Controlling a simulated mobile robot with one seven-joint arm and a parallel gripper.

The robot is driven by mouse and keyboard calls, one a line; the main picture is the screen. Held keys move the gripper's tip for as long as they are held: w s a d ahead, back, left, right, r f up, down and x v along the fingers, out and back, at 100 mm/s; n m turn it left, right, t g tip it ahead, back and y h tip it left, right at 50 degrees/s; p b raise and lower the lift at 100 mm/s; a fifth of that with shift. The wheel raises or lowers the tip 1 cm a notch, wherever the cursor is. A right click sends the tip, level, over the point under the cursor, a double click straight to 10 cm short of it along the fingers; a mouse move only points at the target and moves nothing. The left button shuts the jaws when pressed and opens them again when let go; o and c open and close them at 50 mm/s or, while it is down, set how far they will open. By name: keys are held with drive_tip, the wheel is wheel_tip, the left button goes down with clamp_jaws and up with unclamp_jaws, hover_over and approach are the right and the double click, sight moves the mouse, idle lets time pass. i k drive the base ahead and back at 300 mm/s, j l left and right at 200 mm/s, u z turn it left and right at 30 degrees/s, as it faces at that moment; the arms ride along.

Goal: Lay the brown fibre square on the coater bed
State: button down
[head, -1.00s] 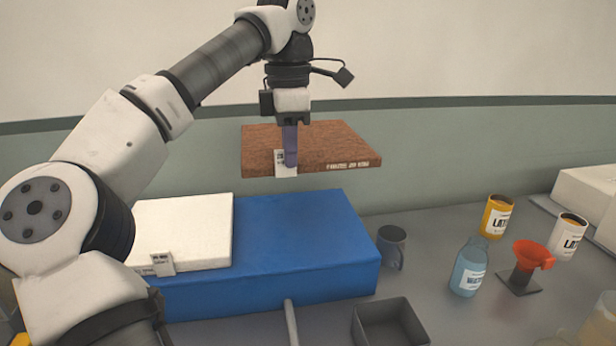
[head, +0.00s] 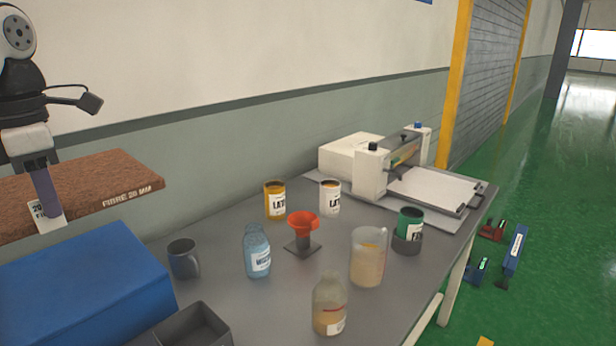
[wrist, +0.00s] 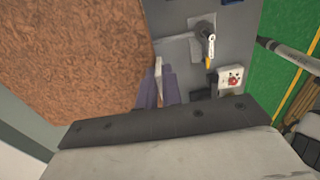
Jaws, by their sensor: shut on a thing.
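The brown fibre square (head: 100,178) is a thick slab with a printed label on its front edge. It is at the left of the head view, held level above the blue block and cut off by the picture's edge. My gripper (head: 45,195) is shut on its near edge, by a white tag. The wrist view shows the square (wrist: 75,50) beside my fingers (wrist: 160,88). The coater (head: 370,172) stands at the far right end of the table. Its flat, pale bed (head: 435,187) looks bare.
Between the square and the coater stand a grey mug (head: 183,260), a blue bottle (head: 257,252), a red funnel on a stand (head: 302,224), a jug (head: 368,260), a jar (head: 329,305) and several tins. The blue block (head: 85,285) and a grey tray (head: 190,328) are at lower left.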

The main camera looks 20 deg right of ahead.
sight(434, 186)
drive_tip(key=k+l, duration=0.15)
drive_tip(key=l, duration=0.25)
drive_tip(key=k+l+z, duration=0.1)
drive_tip(key=l, duration=0.3)
drive_tip(key=i+l+z, duration=0.1)
drive_tip(key=l, duration=0.75)
drive_tip(key=i+l, duration=0.25)
drive_tip(key=l, duration=0.15)
drive_tip(key=i+l+z, duration=0.15)
drive_tip(key=l, duration=0.25)
drive_tip(key=i, duration=0.05)
